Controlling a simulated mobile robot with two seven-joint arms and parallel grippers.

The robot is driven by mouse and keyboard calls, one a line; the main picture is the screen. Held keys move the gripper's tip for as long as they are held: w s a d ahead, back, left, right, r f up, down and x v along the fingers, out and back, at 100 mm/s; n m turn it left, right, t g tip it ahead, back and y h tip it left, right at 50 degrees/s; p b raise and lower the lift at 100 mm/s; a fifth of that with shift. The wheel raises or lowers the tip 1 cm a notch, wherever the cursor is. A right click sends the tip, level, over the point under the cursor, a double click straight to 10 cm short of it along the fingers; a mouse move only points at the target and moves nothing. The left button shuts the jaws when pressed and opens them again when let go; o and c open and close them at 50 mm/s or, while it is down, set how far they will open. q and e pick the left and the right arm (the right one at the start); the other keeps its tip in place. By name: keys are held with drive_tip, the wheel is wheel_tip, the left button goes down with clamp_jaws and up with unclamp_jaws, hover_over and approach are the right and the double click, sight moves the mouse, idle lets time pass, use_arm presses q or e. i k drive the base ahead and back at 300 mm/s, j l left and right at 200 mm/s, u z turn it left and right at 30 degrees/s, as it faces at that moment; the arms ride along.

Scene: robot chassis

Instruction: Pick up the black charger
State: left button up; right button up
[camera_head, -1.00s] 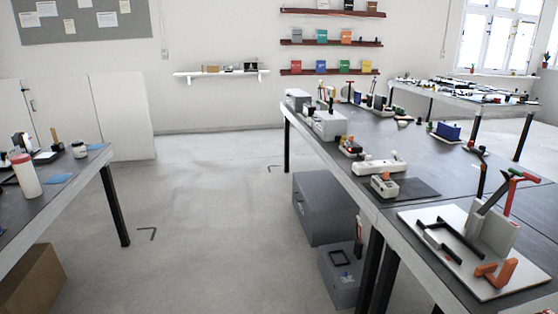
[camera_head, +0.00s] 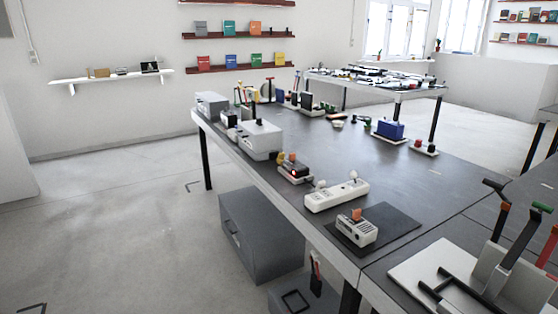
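I cannot pick out a black charger with certainty in the head view. Several small dark items (camera_head: 305,101) stand at the far end of the long dark table (camera_head: 330,155), too small to identify. A white power-strip-like block (camera_head: 337,193) lies near the table's left edge. In front of it, a small pale device (camera_head: 357,230) with an orange top sits on a black mat (camera_head: 393,222). A small device with a red light (camera_head: 293,171) is behind the block. Neither my left nor my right gripper is in view.
A white board (camera_head: 415,268) with tools in a holder is at the lower right. Grey boxes (camera_head: 260,139) stand on the table's left side. A grey cabinet (camera_head: 262,235) is under the table. Floor (camera_head: 120,220) to the left is clear. Another table (camera_head: 375,82) stands behind.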

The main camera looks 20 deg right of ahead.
sight(295, 169)
drive_tip(key=i, duration=0.7)
drive_tip(key=i+z, duration=0.15)
drive_tip(key=i, duration=0.6)
drive_tip(key=j, duration=0.1)
